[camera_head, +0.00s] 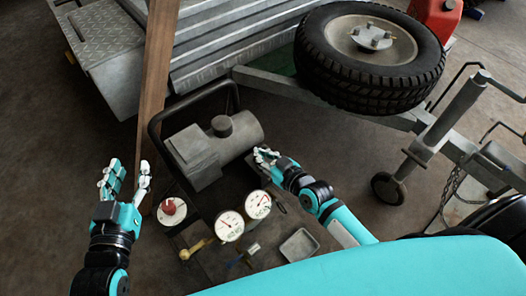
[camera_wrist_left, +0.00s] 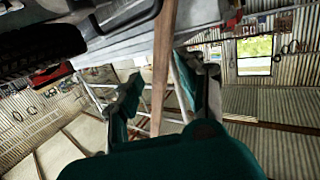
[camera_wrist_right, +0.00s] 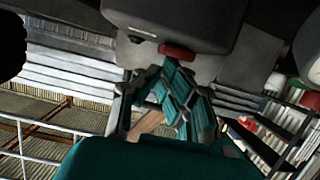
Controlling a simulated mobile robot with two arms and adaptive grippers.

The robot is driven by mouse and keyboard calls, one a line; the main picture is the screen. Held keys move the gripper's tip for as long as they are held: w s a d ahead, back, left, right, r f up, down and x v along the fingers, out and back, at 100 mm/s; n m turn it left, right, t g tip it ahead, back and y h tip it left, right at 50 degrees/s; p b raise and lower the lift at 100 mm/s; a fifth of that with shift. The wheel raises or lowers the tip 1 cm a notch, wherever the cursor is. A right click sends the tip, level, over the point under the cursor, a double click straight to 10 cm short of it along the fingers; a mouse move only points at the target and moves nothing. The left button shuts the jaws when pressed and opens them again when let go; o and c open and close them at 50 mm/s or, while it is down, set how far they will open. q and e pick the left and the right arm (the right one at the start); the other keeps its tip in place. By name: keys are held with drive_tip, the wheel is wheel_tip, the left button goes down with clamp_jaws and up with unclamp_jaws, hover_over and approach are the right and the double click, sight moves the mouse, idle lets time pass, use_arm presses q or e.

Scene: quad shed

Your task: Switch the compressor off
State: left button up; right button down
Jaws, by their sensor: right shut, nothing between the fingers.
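The compressor (camera_head: 195,155) stands low in the middle of the head view, a grey motor and box inside a black tubular frame. Two round white gauges (camera_head: 230,226) and a red knob (camera_head: 172,211) are on its near side. In the right wrist view a red switch (camera_wrist_right: 177,51) sits on the edge of a dark box. My right gripper (camera_head: 264,154) is shut and empty at the right end of the motor. Its fingertips are close to the red switch; whether they touch, I cannot tell. My left gripper (camera_head: 128,172) is open and empty, left of the compressor.
A wooden post (camera_head: 157,85) rises between my left gripper and a metal trailer (camera_head: 112,60). A spare wheel (camera_head: 370,55) lies on the trailer's drawbar beyond my right arm. A brass valve (camera_head: 196,249) and a small tray (camera_head: 299,245) are at the front. The floor at left is clear.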

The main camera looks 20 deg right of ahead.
use_arm(q)
drive_tip(key=shift+s+a+f+g, duration=0.1)
drive_tip(key=shift+f+g, duration=0.15)
drive_tip(key=shift+f, duration=0.15)
drive_tip(key=shift+s+a+f+g, duration=0.1)
drive_tip(key=shift+f+g, duration=0.15)
drive_tip(key=shift+f, duration=0.1)
use_arm(e)
drive_tip(key=shift+f, duration=0.1)
drive_tip(key=shift+w, duration=0.1)
drive_tip(key=shift+w+a, duration=0.3)
drive_tip(key=shift+w, duration=0.35)
use_arm(q)
drive_tip(key=shift+s+a+f+g+y, duration=0.15)
drive_tip(key=shift+s+f+g+y, duration=0.1)
drive_tip(key=shift+f+g+y, duration=0.35)
drive_tip(key=shift+f, duration=0.15)
use_arm(e)
drive_tip(key=shift+r, duration=0.25)
